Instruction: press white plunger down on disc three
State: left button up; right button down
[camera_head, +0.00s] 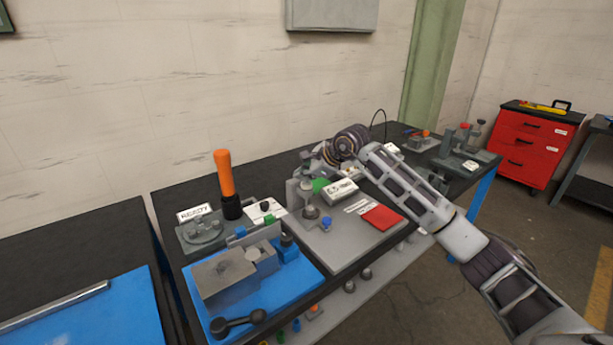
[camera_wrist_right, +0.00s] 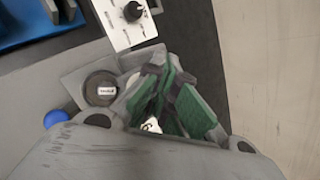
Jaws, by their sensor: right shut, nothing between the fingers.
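My right gripper (camera_head: 316,184) comes in from the right over the grey fixture plate (camera_head: 328,246). In the wrist view its green-padded fingers (camera_wrist_right: 165,102) are drawn together with nothing held. The fingers hide part of the fixture, and I cannot identify disc three. My left gripper is not in view.
A blue ball (camera_head: 326,223) stands near the dark round part. A white panel with a black knob (camera_head: 265,210) and an orange-handled tool (camera_head: 225,175) stand left. A red card (camera_head: 382,217) lies right.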

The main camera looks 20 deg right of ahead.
jog(key=shift+s+f+b, duration=0.2)
jog(key=shift+f+b, duration=0.25)
jog(key=shift+f, duration=0.5)
dwell(1.1)
jog(key=shift+r, duration=0.1)
jog(key=shift+w+r+p, duration=0.25)
jog(key=shift+r+p, duration=0.35)
jog(key=shift+r, duration=0.45)
jog(key=shift+r+p, duration=0.7)
jog(key=shift+r, duration=0.8)
jog(key=shift+r+p, duration=1.35)
jog(key=shift+r, duration=1.2)
jog(key=shift+d+f, duration=0.1)
